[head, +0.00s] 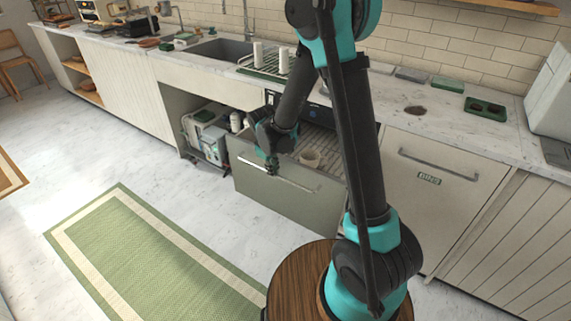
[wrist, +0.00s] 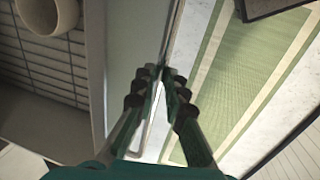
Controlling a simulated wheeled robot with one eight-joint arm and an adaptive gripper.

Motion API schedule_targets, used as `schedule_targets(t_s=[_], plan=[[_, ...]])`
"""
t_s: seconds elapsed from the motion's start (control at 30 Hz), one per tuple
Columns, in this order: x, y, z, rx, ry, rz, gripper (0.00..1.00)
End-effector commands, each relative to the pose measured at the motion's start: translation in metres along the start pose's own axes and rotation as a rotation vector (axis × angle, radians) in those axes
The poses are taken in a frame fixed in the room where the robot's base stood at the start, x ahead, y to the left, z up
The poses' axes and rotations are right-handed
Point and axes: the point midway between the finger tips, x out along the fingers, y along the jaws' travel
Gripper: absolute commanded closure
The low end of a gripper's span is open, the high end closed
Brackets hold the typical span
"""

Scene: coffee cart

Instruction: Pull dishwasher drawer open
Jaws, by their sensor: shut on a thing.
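The dishwasher drawer (head: 292,197) has a grey-green front and stands pulled out from under the counter. Its bar handle (head: 240,162) runs along the upper front. My gripper (head: 271,165) is at the left part of the handle, with its fingers closed around the bar. In the wrist view, my gripper (wrist: 160,78) has its fingertips close together over the handle (wrist: 150,130), next to the drawer front (wrist: 130,50). A beige cup (head: 310,157) sits on the wire rack inside the drawer; it also shows in the wrist view (wrist: 62,12). My arm hides part of the drawer's right side.
A panel marked BINS (head: 428,180) is to the right of the drawer. An open bay with equipment (head: 208,135) is to the left. A green mat (head: 140,255) lies on the clear floor in front. The counter (head: 410,115) runs above.

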Motion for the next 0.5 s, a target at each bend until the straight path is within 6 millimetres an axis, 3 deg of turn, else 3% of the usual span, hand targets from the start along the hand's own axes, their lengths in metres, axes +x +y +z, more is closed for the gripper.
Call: schedule_targets(t_s=[0.2,0.5], plan=[[-0.009,-0.047,-0.004,-0.006,0.001,0.001,1.00],[-0.017,-0.087,-0.004,-0.003,0.000,0.001,1.00]])
